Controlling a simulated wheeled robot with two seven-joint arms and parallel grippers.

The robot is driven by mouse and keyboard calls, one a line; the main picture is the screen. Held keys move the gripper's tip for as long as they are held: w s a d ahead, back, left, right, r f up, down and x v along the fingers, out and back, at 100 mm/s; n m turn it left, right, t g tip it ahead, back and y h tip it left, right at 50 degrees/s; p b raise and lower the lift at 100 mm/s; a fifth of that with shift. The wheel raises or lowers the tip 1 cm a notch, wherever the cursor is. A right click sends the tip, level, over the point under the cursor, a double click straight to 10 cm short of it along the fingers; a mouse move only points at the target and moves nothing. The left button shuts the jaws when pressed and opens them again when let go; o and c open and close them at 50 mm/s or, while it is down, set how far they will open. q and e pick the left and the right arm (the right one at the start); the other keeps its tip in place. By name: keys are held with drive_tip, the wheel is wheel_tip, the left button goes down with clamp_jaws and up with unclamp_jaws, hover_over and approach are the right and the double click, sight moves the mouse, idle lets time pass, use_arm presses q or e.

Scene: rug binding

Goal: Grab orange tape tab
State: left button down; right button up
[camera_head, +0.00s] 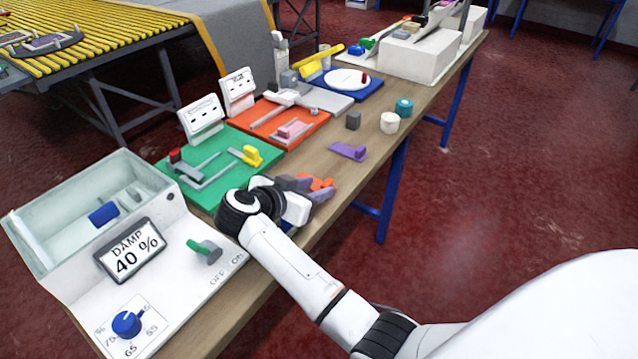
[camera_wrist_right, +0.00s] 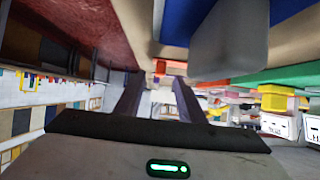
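The orange tape tab (camera_head: 317,182) shows as a small orange piece near the table's front edge in the head view, partly hidden by my right gripper. My right gripper (camera_head: 306,187) is low over the table beside it, with its dark fingers apart. In the right wrist view, the gripper (camera_wrist_right: 157,80) is open with nothing held between its fingers. A small orange piece (camera_wrist_right: 160,67), which looks like the tab, shows ahead between the fingertips. Whether the fingers touch it cannot be told. My left gripper is not in view.
A green board (camera_head: 225,160) with a yellow clamp lies behind my gripper, and an orange board (camera_head: 300,123) lies beyond it. A purple piece (camera_head: 348,151) sits to the right. A white box with a DAMP display (camera_head: 130,250) stands left. A grey block (camera_wrist_right: 230,40) looms in the wrist view.

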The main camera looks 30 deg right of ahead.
sight(324, 185)
drive_tip(key=x, duration=0.4)
drive_tip(key=shift+d+f, duration=0.1)
drive_tip(key=shift+d, duration=0.05)
clamp_jaws()
